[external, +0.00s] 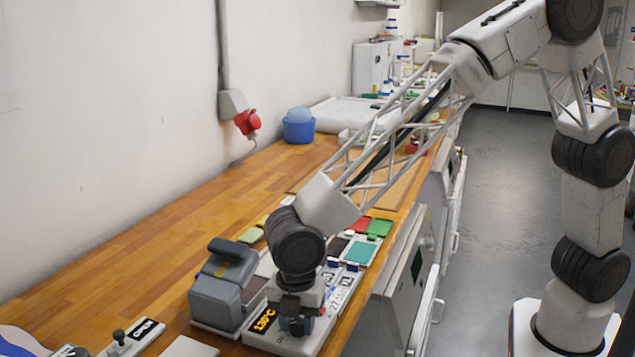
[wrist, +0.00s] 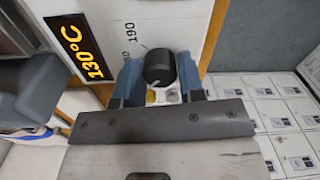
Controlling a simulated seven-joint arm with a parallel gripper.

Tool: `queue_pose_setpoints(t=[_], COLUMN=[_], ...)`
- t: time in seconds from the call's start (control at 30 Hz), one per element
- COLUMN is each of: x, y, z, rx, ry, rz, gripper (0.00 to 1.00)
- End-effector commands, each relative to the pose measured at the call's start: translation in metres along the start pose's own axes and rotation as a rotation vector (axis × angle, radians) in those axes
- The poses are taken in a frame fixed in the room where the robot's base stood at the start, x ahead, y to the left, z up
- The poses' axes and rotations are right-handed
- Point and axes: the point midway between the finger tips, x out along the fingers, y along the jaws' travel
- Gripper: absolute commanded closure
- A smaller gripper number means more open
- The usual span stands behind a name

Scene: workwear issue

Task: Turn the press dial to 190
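The press dial (wrist: 159,68) is a round black knob on a pale panel in the wrist view. It is between the two blue fingers of my gripper (wrist: 160,78), one close on each side. I cannot tell whether they touch it. Printed numbers stand around the dial, with "190" (wrist: 128,35) above and left of it. The press display (wrist: 82,47) reads 130°C in orange, and it also shows in the external view (external: 264,318). The press (external: 228,285) is grey, at the front of the bench. In the external view my gripper (external: 296,325) hides the dial.
On the wooden bench (external: 140,250), coloured pads and labelled cards lie just behind the press. An OPEN sign (external: 146,328) stands at the front left. A blue tub (external: 298,127) and a red wall plug (external: 247,123) are farther back. Floor at the right is clear.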

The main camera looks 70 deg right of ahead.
Motion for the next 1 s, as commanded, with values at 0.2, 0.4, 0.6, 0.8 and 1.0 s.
queue_pose_setpoints(t=[0.2,0.4,0.6,0.8,1.0], x=[-0.0001,-0.0002,-0.0002,-0.0006,-0.001], y=[0.0,0.0,0.0001,0.0,0.0003], z=[0.0,-0.0001,-0.0001,0.0,-0.0001], rx=[0.0,0.013,0.069,0.182,0.346], ry=[0.0,0.0,0.001,0.003,0.006], rz=[0.0,0.0,0.0,0.0,0.001], gripper=[0.9,0.9,0.9,0.9,0.9])
